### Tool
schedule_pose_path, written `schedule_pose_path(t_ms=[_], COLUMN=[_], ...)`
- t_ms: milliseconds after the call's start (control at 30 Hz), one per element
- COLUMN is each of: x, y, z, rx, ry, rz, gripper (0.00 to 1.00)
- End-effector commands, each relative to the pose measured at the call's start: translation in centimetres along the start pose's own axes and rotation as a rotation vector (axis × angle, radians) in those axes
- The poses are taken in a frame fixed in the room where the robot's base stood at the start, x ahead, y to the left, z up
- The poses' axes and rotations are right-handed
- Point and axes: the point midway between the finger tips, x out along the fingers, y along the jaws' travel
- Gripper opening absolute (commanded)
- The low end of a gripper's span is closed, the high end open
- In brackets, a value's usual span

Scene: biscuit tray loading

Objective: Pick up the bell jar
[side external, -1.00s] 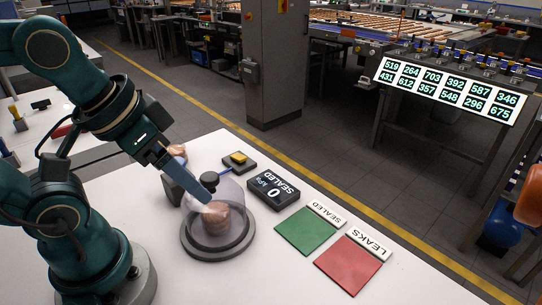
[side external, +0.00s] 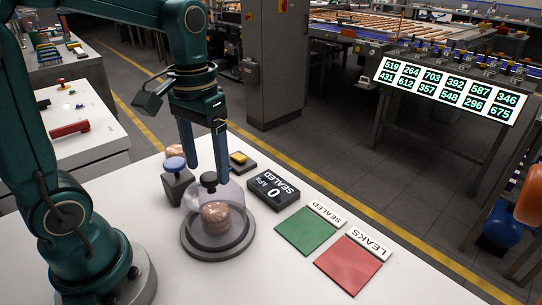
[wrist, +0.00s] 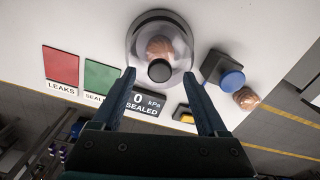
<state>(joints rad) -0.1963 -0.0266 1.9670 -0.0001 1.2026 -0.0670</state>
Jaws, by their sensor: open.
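The bell jar (side external: 237,205) is a clear dome with a black knob (side external: 209,180) on top. It stands on a round grey base (side external: 190,250) with a wrapped brownish pack (side external: 215,217) inside. My gripper (side external: 207,175) points down over the jar, fingers apart on either side of the knob. In the wrist view the knob (wrist: 159,71) shows between the open fingertips (wrist: 159,74). I cannot tell whether a finger touches it; nothing is held.
A display (side external: 273,190) reads 0 kPa SEALED. A green mat (side external: 308,231) and a red mat (side external: 347,265) lie to the right. A grey block with a blue button (side external: 175,163), another pack (side external: 176,150) and a yellow-button box (side external: 238,159) stand close behind the jar.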

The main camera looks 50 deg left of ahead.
Motion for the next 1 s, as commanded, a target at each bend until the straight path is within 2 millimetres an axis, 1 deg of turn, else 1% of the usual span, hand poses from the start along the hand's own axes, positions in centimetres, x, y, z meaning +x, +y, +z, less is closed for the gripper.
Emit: schedule_pose_path(t_ms=[33,100,200,300,533,567,600,667,700,733,1000], x=[0.7,1.4,2.1,2.4,2.5,2.5,2.5,2.5,2.5,2.5,2.4], y=[0.0,0.0,0.0,0.0,0.0,0.0,0.0,0.0,0.0,0.0,0.0], z=[0.1,0.1,0.0,0.0,0.0,0.0,0.0,0.0,0.0,0.0,0.0], rx=[0.001,0.001,0.001,0.001,0.002,0.002,0.002,0.001,0.001,0.001,0.001], ry=[-0.004,-0.004,-0.002,-0.001,0.001,0.001,0.001,0.001,0.001,0.001,0.002], rz=[0.000,0.000,0.000,0.000,0.000,0.000,0.000,0.000,0.000,0.000,0.000], gripper=[0.76,0.76,0.76,0.76,0.76,0.65,0.49,0.26,0.11,0.00,0.00])
